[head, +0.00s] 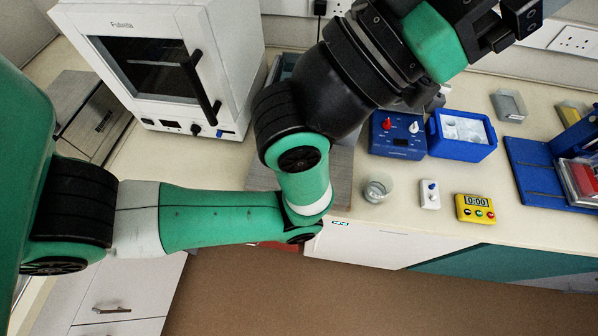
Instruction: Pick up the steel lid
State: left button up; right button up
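A small grey, metallic-looking rectangular piece (508,105) lies on the bench at the right, behind the blue ice box; it looks like the steel lid. My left arm crosses from the left, and its gripper (503,30) is at the top right, above and behind the grey piece and apart from it in the picture. The gripper is partly cut off by the top edge, and whether its fingers are open is unclear. My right gripper is out of view.
A blue rack (535,170) is right; a white oven (165,65) is back left.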

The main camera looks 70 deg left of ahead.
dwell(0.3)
pick_arm(q)
jog(key=c, duration=0.9)
